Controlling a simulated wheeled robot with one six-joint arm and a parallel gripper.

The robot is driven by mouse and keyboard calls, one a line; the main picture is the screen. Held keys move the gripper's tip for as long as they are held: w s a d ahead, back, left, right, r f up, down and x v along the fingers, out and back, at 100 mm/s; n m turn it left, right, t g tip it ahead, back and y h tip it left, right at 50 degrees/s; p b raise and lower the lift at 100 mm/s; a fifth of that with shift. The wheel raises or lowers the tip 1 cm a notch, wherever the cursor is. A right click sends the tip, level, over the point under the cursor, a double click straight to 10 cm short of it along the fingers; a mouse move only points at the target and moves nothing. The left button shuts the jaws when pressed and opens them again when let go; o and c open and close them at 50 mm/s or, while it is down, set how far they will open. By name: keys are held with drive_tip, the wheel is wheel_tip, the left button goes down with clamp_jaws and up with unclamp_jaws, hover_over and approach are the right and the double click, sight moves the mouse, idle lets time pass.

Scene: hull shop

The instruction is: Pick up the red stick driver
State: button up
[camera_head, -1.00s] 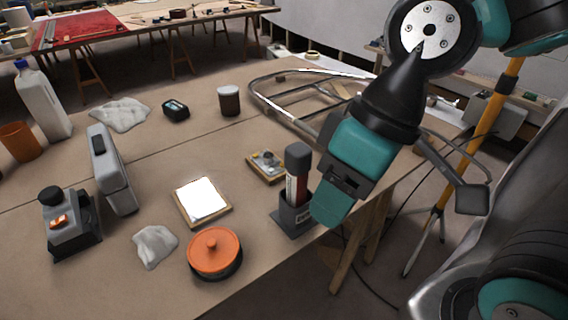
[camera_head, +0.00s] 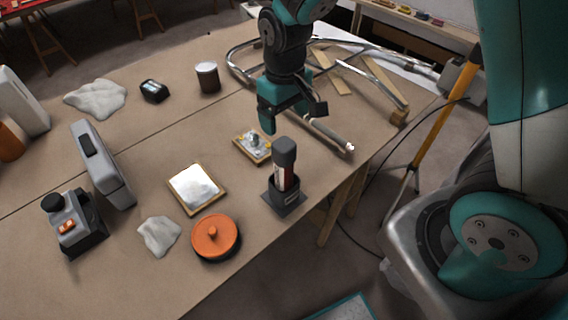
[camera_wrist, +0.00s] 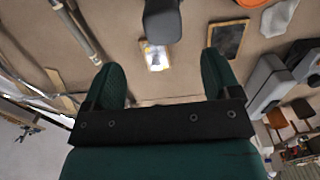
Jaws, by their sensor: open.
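The red stick driver (camera_head: 285,176) stands upright in a dark holder (camera_head: 286,200) near the table's right edge. It has a dark grey rounded top and a red and white body; its lower end is hidden in the holder. My gripper (camera_head: 268,124) is above the table, behind the driver and a little left of it, apart from it. Its teal fingers show open and empty in the wrist view (camera_wrist: 165,72). The dark top of the driver (camera_wrist: 162,20) shows at the upper edge there, beyond the fingertips.
A small board with a knob (camera_head: 241,149) lies left of the driver. A white-topped frame (camera_head: 182,203) and an orange lidded round tin (camera_head: 214,237) lie nearer. A bent metal tube frame (camera_head: 336,138) lies behind, right of my gripper.

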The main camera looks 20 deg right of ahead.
sight(284, 144)
wheel_tip(284, 144, down, 6)
drive_tip(key=shift+s+r+p, duration=0.1)
drive_tip(key=shift+r+p, duration=0.15)
drive_tip(key=shift+p, duration=0.25)
drive_tip(key=shift+a+f+p, duration=0.15)
drive_tip(key=shift+f+p, duration=1)
drive_tip(key=shift+f, duration=1.6)
drive_tip(key=c, duration=1)
